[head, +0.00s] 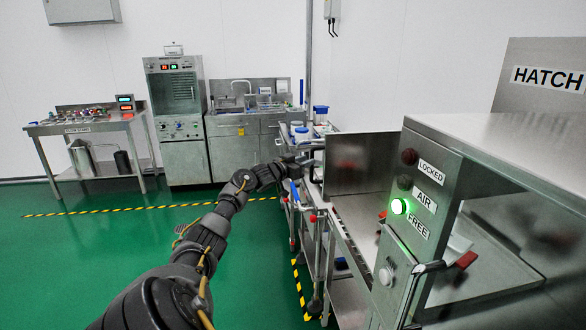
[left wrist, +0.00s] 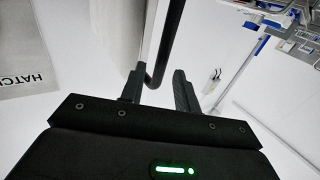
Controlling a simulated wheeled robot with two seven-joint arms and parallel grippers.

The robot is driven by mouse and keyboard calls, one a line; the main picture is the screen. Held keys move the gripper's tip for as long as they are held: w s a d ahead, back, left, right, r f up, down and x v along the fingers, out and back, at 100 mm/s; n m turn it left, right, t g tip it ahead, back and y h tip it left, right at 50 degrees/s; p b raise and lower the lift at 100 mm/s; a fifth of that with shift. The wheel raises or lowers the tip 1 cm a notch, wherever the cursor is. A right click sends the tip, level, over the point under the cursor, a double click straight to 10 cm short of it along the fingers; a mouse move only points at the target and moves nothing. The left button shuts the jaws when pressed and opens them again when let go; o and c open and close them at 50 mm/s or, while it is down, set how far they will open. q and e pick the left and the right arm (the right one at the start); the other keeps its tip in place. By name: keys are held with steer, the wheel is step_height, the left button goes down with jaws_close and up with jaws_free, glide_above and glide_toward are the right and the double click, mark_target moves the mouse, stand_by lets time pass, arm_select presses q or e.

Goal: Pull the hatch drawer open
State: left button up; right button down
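The hatch (head: 500,150) is a steel housing at the right, with its green FREE light (head: 398,206) lit. An upright steel panel (head: 355,165), seemingly the drawer front, stands left of the housing. A steel tray surface (head: 357,222) runs between them, so the drawer looks pulled out. My left gripper (head: 303,167) is at the panel's left side. In the left wrist view, a dark bar handle (left wrist: 167,45) reaches between the fingers of my left gripper (left wrist: 160,88). The fingers are apart, with a gap beside the bar. My right gripper is not in view.
A trolley (head: 300,205) with blue-lidded containers stands close behind my left gripper. A steel side table (head: 85,125), a cabinet (head: 180,120) and a sink unit (head: 245,140) line the back wall.

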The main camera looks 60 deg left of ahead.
arm_select(q)
steer(key=s+b, duration=0.1)
steer(key=s, duration=0.5)
steer(key=shift+s+d, duration=0.35)
steer(key=shift+d, duration=0.1)
